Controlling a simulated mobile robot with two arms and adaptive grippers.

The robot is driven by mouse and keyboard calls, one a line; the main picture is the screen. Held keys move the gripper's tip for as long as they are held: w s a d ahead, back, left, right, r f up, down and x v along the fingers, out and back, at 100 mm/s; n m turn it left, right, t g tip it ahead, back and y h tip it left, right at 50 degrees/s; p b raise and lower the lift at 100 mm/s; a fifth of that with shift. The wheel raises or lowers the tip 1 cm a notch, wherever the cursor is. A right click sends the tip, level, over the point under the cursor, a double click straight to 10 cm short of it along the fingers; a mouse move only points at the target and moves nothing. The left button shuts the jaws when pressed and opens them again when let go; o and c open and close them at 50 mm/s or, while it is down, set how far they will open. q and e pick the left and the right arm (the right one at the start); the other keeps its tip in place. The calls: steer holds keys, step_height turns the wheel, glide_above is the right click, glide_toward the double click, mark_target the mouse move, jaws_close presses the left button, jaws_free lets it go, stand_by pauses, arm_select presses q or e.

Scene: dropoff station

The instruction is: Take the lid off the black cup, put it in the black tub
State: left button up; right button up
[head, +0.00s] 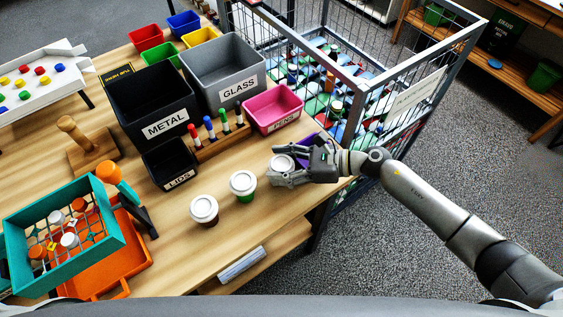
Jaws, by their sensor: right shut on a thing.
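A white lid (282,163) is between the fingers of my right gripper (283,165), near the table's right edge. The fingers are shut on it from the right side. The cup body under that lid is hidden, so I cannot tell its colour or whether the lid is raised. Two more white-lidded cups stand upright to the left: a green cup (246,197) and a dark brown cup (207,221). The small black tub (173,182), labelled LIDS, stands on the table left of the cups. Its inside looks dark and empty. My left gripper is not in view.
A black METAL bin (165,122), a grey GLASS bin (239,93), a pink PENS bin (275,120) and a marker rack (222,142) stand behind. A purple container (305,147) is partly behind my gripper. A wire cage (352,75) stands beyond the table's right edge.

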steer(key=shift+r, duration=0.1)
stand_by(0.3)
steer(key=shift+r, duration=0.6)
steer(key=s+d+r+b, duration=0.5)
steer(key=s+d+r, duration=0.3)
steer(key=d+r, duration=0.3)
steer(key=shift+d+r+b, duration=0.2)
steer(key=shift+r+b, duration=0.1)
steer(key=shift+b, duration=0.1)
steer(key=shift+s+a+r, duration=0.1)
steer(key=shift+s, duration=0.05)
